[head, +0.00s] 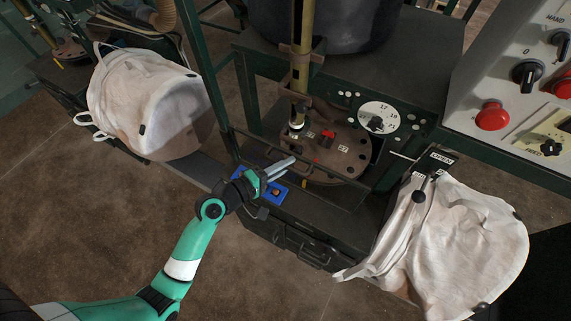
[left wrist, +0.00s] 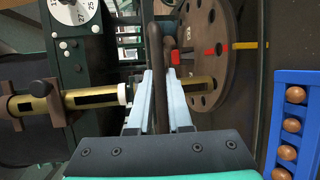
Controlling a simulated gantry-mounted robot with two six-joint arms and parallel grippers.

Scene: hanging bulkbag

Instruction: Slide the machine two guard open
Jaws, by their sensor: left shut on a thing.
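The machine in the middle of the head view has a brown round plate (head: 335,155) with holes and red marks, behind a dark guard frame. My left gripper (head: 283,168) is at the front of this frame. In the left wrist view the pale fingers of my left gripper (left wrist: 160,85) are closed on a dark upright bar (left wrist: 154,45), which looks like the guard's handle. The round plate (left wrist: 208,60) is just beyond it. The fingers hide part of the bar. My right gripper is not in view.
A blue tray (left wrist: 279,105) with several brown balls lies under the gripper. A brass tube (head: 303,40) stands above the plate. White bags hang at left (head: 150,100) and right (head: 455,240). A grey control panel (head: 510,90) with red buttons is at the right.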

